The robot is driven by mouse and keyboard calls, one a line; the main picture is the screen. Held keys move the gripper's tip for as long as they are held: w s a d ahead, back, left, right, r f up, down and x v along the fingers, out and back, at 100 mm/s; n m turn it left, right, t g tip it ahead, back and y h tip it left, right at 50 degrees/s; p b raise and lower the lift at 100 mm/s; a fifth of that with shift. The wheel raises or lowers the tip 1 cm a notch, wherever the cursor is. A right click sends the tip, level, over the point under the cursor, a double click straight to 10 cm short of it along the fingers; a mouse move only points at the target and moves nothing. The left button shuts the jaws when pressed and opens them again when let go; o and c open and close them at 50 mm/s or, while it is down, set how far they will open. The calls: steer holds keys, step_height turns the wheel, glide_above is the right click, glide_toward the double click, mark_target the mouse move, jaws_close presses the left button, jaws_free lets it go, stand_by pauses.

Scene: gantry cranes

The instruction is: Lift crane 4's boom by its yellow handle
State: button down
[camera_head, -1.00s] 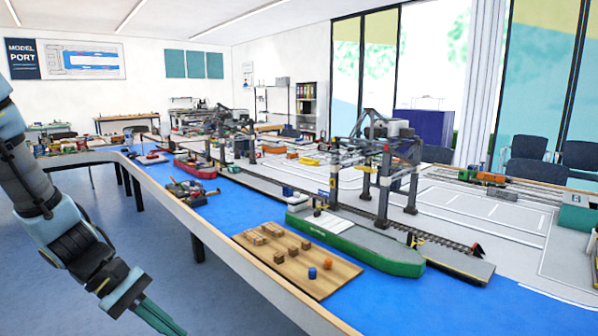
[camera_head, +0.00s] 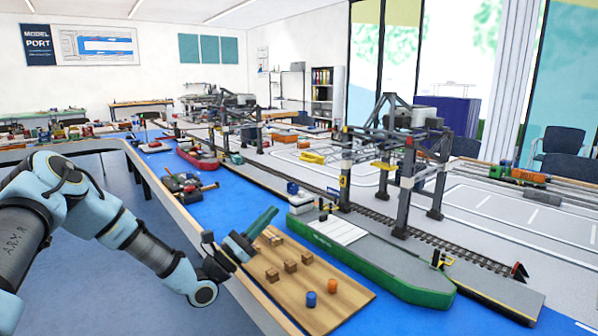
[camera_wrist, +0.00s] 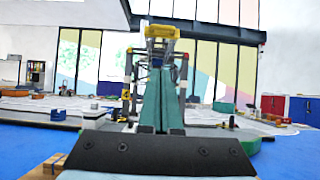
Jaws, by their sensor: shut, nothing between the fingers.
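The nearest gantry crane (camera_head: 408,168) stands on the quay with dark grey legs; I cannot read its number. A yellow part (camera_head: 380,166) hangs between its legs in the head view. In the wrist view a yellow handle-like bar (camera_wrist: 160,31) shows on a crane straight ahead, just above my fingertips in the picture. My gripper (camera_head: 272,213) has long green fingers, shut and empty, over the wooden board beside the quay. It also shows in the wrist view (camera_wrist: 162,75), pointing at the crane. The fingers look apart from the crane and partly hide its lower middle.
A green-hulled ship (camera_head: 375,262) lies between the board and the crane. The wooden board (camera_head: 340,300) carries several small blocks and two small cylinders, blue and orange. A red-hulled ship (camera_head: 197,157) and another crane stand farther back. Blue water surface lies open around the ships.

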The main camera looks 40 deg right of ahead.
stand_by(0.3)
steer(key=a+r+p+x, duration=0.1)
steer(key=p+x, duration=0.4)
steer(key=x, duration=0.8)
steer(key=shift+a+r, duration=0.3)
steer(key=shift+r, duration=0.3)
steer(key=shift+w, duration=0.1)
